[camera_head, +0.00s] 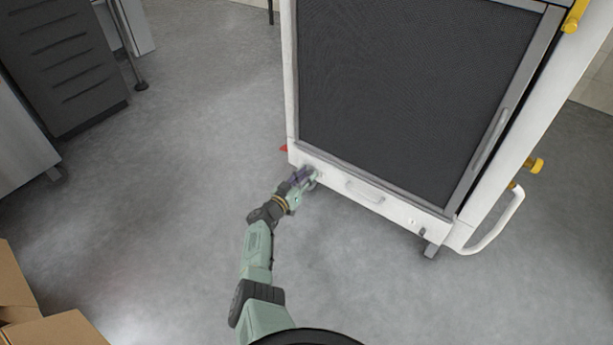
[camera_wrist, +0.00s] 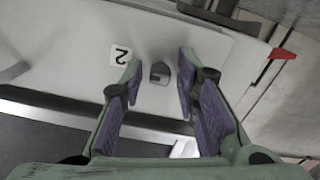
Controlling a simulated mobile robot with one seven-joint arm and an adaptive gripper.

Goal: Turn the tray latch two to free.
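Tray latch two shows in the wrist view as a small dark grey knob (camera_wrist: 160,73) on the white tray front (camera_wrist: 75,40). A label with the number 2 (camera_wrist: 120,55) is beside it. My gripper (camera_wrist: 160,67) is open, with one fingertip on each side of the knob and visible gaps between. In the head view my gripper (camera_head: 304,178) is at the left end of the washer's white lower tray front (camera_head: 335,176). There it hides the latch.
The tray handle (camera_head: 365,192) is right of my gripper, with another small latch (camera_head: 422,231) near the right end. A red pointed part (camera_head: 284,148) sticks out at the washer's left edge. Cardboard boxes (camera_head: 50,330) stand at lower left. The floor around my arm is clear.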

